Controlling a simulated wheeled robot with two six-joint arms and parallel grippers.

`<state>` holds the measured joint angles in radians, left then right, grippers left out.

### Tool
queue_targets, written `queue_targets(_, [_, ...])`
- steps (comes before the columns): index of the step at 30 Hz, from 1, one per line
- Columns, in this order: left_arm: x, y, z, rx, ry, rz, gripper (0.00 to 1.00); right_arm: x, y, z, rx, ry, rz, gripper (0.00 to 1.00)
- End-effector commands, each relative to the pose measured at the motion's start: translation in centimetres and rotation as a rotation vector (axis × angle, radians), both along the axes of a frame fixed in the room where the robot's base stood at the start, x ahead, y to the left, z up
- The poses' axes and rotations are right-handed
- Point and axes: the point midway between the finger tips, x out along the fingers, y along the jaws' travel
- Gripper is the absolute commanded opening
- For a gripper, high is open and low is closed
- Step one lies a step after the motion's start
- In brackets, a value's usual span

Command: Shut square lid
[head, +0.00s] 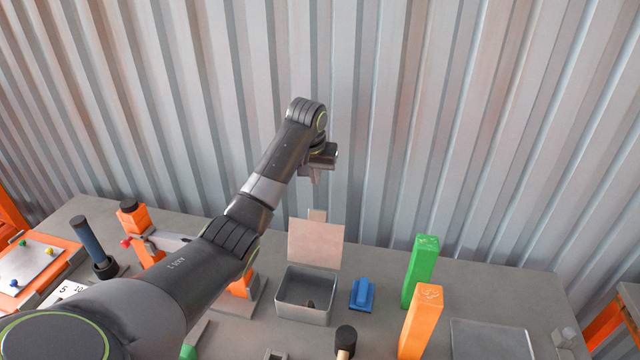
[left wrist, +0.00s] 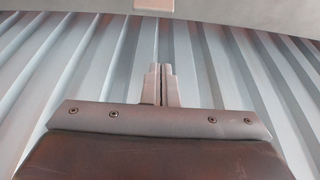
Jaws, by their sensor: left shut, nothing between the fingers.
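A grey square box (head: 305,310) stands on the table with its pinkish square lid (head: 315,245) raised upright at its back edge. A small tab (head: 317,215) sticks up from the lid's top edge. My right gripper is not in view.
A blue block (head: 362,294) stands right of the box. Green (head: 420,270) and orange (head: 420,322) upright blocks stand farther right. A dark-topped cylinder (head: 346,338) is in front. Orange clamp-like parts (head: 140,225) are left. A corrugated metal wall (head: 450,120) closes off the back.

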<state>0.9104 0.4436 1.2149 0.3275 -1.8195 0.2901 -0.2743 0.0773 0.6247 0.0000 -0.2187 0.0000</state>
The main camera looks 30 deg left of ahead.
Motion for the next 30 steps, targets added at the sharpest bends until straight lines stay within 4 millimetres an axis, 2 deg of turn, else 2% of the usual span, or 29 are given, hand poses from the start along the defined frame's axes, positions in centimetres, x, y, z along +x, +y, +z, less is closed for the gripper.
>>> queue_targets(9, [1.5, 0.4, -5.0, -0.001, 0.006, 0.000, 0.00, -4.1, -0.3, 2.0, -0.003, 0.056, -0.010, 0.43])
queue_targets(13, [2.1, 0.5, -6.9, -0.001, 0.005, 0.000, 0.00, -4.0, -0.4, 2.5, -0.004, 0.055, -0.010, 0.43])
queue_targets(17, [2.6, 0.7, -8.5, 0.000, 0.005, 0.000, 0.00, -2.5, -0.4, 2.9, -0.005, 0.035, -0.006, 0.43])
queue_targets(22, [1.3, 0.3, -7.8, 0.001, 0.000, -0.003, 0.00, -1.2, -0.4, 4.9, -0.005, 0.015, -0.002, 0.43])
queue_targets(30, [-0.6, -0.1, -7.4, 0.001, 0.001, -0.001, 0.00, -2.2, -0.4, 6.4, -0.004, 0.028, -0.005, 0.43])
